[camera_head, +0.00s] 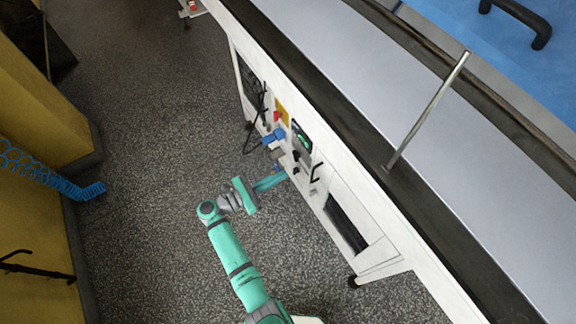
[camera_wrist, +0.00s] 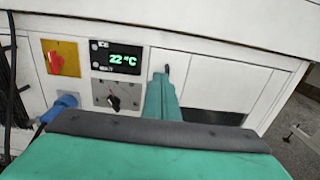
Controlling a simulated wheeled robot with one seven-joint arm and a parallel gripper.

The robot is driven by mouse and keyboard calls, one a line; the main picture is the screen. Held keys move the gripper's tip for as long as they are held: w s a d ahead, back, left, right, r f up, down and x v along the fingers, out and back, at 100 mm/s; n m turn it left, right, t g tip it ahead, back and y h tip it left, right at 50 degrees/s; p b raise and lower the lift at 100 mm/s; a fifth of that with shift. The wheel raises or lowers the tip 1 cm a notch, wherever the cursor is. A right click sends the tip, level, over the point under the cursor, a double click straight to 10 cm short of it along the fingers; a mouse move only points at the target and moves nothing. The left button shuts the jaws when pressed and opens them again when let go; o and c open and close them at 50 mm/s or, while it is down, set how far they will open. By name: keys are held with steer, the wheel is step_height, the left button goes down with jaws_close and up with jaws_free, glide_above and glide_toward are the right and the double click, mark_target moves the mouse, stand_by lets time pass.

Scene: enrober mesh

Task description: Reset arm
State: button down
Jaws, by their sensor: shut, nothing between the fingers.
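My arm (camera_head: 230,254) reaches up from the bottom of the head view, bent at the wrist toward the white machine cabinet (camera_head: 376,252). My gripper (camera_head: 284,175) is shut and empty, its tip close to the control panel. In the wrist view the closed teal fingers (camera_wrist: 162,80) point at the panel, to the right of a black knob (camera_wrist: 113,101) and below right of a green display (camera_wrist: 123,59) reading 22 °C. I cannot tell whether the tip touches the panel.
A red switch (camera_wrist: 55,62) on a yellow plate and a blue plug (camera_wrist: 66,101) with a black cable sit left of the knob. A metal rod (camera_head: 428,110) stands on the machine top. A coiled blue hose (camera_head: 50,178) hangs left. The grey floor (camera_head: 150,130) between is clear.

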steer(key=shift+s+a, duration=0.15)
steer(key=shift+a, duration=0.05)
steer(key=shift+d, duration=0.1)
steer(key=s+d+r+n+t+y, duration=0.35)
steer(key=s+d+n+t, duration=0.2)
steer(key=n, duration=0.45)
steer(key=s+d+r+n+t+y, duration=0.2)
steer(key=s+d+r+n+t, duration=0.35)
steer(key=n, duration=0.35)
steer(key=s+a+r+n+g+y, duration=0.2)
steer(key=s+n+g+y, duration=0.1)
steer(key=s+n, duration=0.7)
steer(key=s+a+r+n+g+y, duration=0.2)
steer(key=s+n+y, duration=0.4)
steer(key=s+n, duration=0.5)
steer(key=shift+s+a+r+n+g, duration=0.2)
steer(key=shift+r+n+g, duration=0.35)
steer(key=shift+n, duration=2.95)
steer(key=shift+w+r+y, duration=0.1)
steer(key=shift+y, duration=0.15)
